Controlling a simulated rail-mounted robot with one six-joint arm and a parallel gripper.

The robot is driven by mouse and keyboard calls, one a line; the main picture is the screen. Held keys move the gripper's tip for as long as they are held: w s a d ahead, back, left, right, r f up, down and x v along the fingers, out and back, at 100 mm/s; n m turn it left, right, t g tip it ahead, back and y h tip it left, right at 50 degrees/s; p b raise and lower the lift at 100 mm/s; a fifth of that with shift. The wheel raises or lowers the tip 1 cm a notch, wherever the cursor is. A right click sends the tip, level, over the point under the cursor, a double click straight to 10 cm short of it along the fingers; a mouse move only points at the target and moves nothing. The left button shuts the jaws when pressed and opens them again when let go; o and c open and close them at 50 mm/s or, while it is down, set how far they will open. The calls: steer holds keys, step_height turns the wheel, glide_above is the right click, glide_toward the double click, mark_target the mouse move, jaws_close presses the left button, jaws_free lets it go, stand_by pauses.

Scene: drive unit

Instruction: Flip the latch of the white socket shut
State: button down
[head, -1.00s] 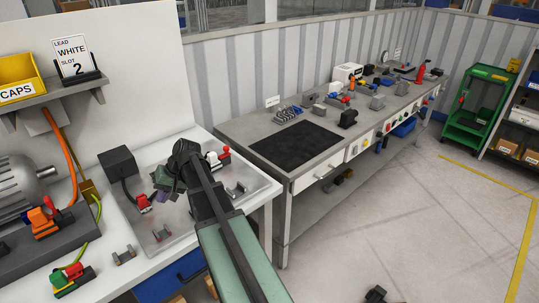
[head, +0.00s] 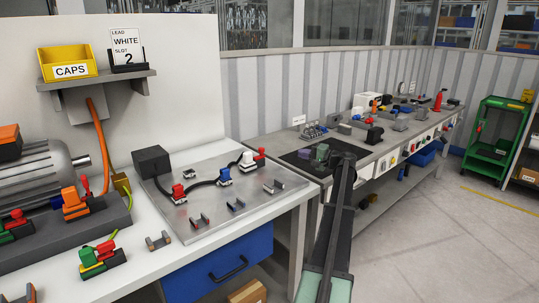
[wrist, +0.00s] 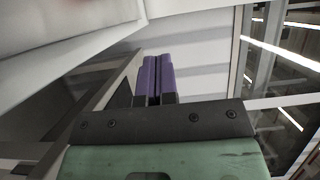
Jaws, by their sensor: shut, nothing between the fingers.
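A metal plate (head: 208,229) lies on the white bench. My gripper (head: 306,154) is to the right of the plate, in front of the second bench in the head view, apart from both. In the wrist view its purple fingers (wrist: 157,78) are together, empty.
A black box (head: 152,162) and a red connector (head: 178,193) with black cable are on the plate's left. Empty grey clips (head: 235,204) stand nearer the front. A motor (head: 40,170) with coloured sockets is at left. A sign (head: 127,45) reads lead white, slot 2.

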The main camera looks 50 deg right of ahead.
steer(key=w, duration=0.3)
steer(key=w+a, duration=0.1)
steer(key=w, duration=0.6)
steer(key=shift+a, duration=0.35)
steer(key=w+a, duration=0.2)
steer(key=a, duration=0.1)
steer(key=shift+w+a, duration=0.15)
steer(key=shift+a, duration=0.05)
steer(key=shift+a, duration=0.1)
